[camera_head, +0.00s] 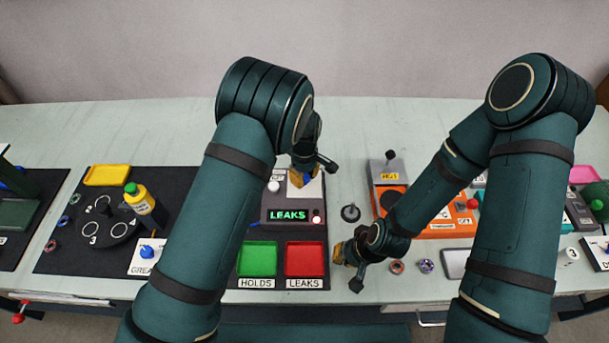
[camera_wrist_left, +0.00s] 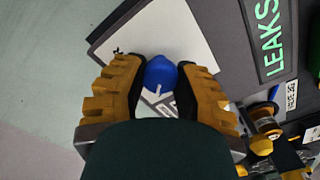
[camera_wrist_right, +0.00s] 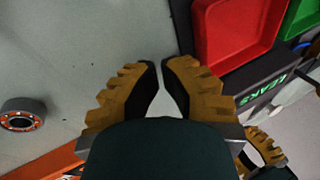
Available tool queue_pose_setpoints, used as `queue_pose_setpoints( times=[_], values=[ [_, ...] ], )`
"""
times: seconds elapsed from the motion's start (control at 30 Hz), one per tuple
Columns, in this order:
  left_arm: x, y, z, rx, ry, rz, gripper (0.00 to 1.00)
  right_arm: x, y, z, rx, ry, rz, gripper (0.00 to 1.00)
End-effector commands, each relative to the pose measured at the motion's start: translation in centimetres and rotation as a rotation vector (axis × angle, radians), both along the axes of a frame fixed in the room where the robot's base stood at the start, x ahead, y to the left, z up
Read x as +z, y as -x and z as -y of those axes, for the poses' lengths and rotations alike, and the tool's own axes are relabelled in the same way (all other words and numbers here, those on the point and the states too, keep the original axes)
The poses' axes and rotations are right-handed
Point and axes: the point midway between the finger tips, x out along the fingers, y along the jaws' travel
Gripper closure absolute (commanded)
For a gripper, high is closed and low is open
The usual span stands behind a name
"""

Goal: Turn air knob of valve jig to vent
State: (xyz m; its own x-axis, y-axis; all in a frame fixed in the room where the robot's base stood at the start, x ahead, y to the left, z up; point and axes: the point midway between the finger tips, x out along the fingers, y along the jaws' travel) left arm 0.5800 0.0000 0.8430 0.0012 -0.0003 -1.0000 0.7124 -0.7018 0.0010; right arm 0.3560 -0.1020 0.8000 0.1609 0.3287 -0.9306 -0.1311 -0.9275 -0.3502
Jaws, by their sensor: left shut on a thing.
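The valve jig (camera_head: 280,213) is a dark grey box with a green LEAKS display, right of the middle of the black mat. Its air knob (camera_wrist_left: 160,74) is blue with a white pointer line, on a white plate (camera_wrist_left: 130,40). My left gripper (camera_head: 301,180) is over the jig, its fingers shut on the blue knob, one on each side. In the left wrist view the gripper (camera_wrist_left: 158,85) hides the lower plate and its labels. My right gripper (camera_head: 340,254) is shut and empty, low over the table right of the red tray; its fingertips show in the right wrist view (camera_wrist_right: 162,65).
Green (camera_head: 257,260) and red (camera_head: 305,258) trays labelled HOLDS and LEAKS sit in front of the jig. An orange machine (camera_head: 430,222) stands to the right. Small rings (camera_head: 397,267) lie near the right gripper.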

Motion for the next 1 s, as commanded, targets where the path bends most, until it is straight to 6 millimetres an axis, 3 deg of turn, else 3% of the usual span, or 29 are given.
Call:
queue_pose_setpoints(
  times=[0.43, 0.47, 0.53, 0.87, 1.0],
  values=[
    [-0.2, 0.2, 0.0, 0.009, -0.001, -0.004, 1.00, 0.0, 0.0, 0.0, 0.000, 0.000, 0.000, 1.00],
    [-0.2, 0.2, 0.0, 0.009, -0.001, -0.004, 0.57, 0.0, 0.0, 0.0, 0.000, 0.000, 0.000, 1.00],
    [-0.2, 0.1, 0.0, 0.009, -0.001, -0.004, 0.34, 0.0, 0.0, 0.0, 0.000, 0.000, 0.000, 1.00],
    [0.1, 0.0, 0.0, 0.008, 0.000, -0.001, 0.34, 0.0, 0.0, 0.0, 0.000, 0.000, 0.000, 1.00],
    [1.3, 0.0, 0.1, 0.007, 0.000, 0.001, 0.34, 0.0, 0.0, 0.0, 0.000, 0.000, 0.000, 1.00]
  ],
)
